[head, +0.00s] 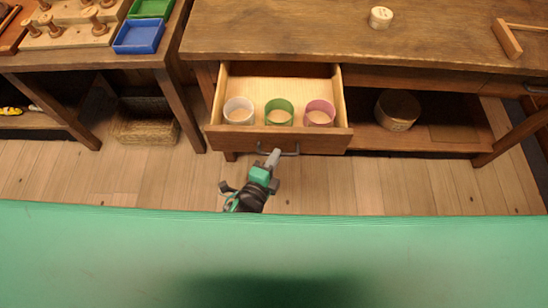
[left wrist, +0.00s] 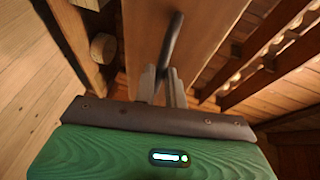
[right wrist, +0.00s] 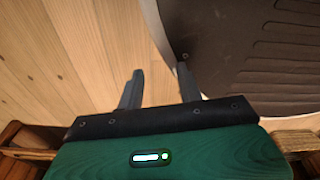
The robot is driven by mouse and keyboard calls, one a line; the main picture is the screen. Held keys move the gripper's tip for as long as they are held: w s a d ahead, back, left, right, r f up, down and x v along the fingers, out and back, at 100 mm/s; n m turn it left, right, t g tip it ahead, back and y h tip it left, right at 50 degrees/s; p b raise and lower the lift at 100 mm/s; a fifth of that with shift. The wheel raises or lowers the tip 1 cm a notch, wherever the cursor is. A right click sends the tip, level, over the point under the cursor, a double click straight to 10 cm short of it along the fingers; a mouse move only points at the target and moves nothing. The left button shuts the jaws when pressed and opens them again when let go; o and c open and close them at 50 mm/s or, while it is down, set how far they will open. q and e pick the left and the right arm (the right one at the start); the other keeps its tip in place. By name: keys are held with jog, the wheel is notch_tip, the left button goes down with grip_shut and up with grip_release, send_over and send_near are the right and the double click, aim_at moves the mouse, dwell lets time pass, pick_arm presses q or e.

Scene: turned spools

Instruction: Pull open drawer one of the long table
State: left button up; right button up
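The long table (head: 420,45) has a drawer (head: 235,138) pulled well out, its pale inside showing. A dark bar handle (head: 291,153) is on the drawer's front. My left gripper (head: 273,157) is at the left part of this handle. In the left wrist view its fingers (left wrist: 162,85) are close together on either side of the handle bar (left wrist: 172,40), gripping it. My right gripper (right wrist: 160,88) shows only in its own wrist view, with its fingers apart and nothing between them.
A white cup (head: 238,111), a green cup (head: 279,112) and a pink cup (head: 319,113) stand inside the drawer. A round box (head: 397,110) is on the table's lower shelf. A small round piece (head: 381,17) and a wooden tool (head: 508,38) lie on top. Bare floor shows in front.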

pick_arm(q)
jog(key=o, duration=0.4)
jog(key=shift+c, duration=0.2)
jog(key=shift+s, duration=0.1)
